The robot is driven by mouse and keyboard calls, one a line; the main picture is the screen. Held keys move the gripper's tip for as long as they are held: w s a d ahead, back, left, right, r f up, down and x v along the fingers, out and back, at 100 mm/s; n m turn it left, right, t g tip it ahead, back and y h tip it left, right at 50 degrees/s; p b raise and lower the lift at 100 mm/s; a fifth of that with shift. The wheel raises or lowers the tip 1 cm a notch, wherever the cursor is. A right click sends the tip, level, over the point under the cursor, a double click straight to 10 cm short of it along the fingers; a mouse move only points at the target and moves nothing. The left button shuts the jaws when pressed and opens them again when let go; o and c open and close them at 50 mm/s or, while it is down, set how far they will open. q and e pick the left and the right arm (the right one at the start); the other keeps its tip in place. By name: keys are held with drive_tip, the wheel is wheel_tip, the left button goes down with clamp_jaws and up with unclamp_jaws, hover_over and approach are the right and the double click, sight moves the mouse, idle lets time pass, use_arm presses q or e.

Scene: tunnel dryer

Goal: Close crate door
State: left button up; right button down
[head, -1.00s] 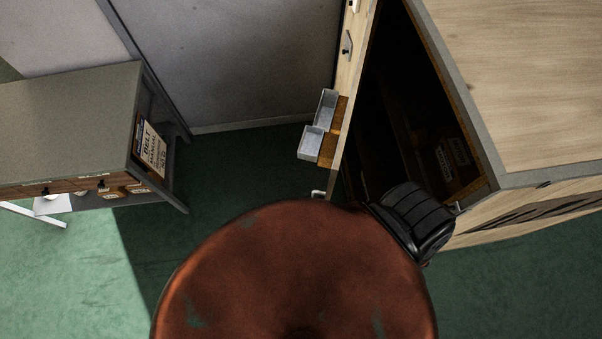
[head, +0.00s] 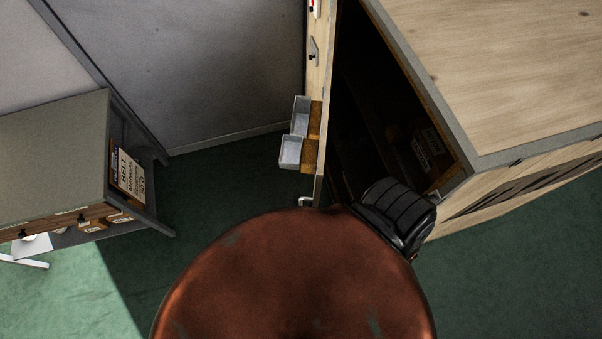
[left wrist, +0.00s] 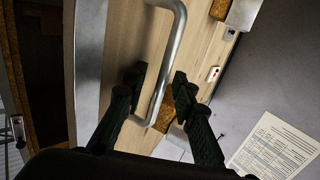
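The crate (head: 500,60) is a pale wooden box with grey edges at the right of the head view, its front open and dark inside. Its door (head: 319,70) stands swung out, seen nearly edge-on. A metal bar handle (head: 306,201) sits near the door's lower end. In the left wrist view, the handle (left wrist: 173,50) crosses in front of the wooden door (left wrist: 128,45). My left gripper (left wrist: 157,82) is open, with one black finger on each side of the handle; contact is not clear. Its fingertips are hidden in the head view. My right gripper is not in view.
Two small grey bins (head: 291,152) stick out from the door. A grey table (head: 55,145) with a belt manual (head: 127,172) stands at left, before a grey wall panel (head: 190,70). Green floor (head: 215,185) lies clear between table and door. A printed sheet (left wrist: 275,148) shows in the wrist view.

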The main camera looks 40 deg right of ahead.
use_arm(q)
drive_tip(key=v, duration=1.2)
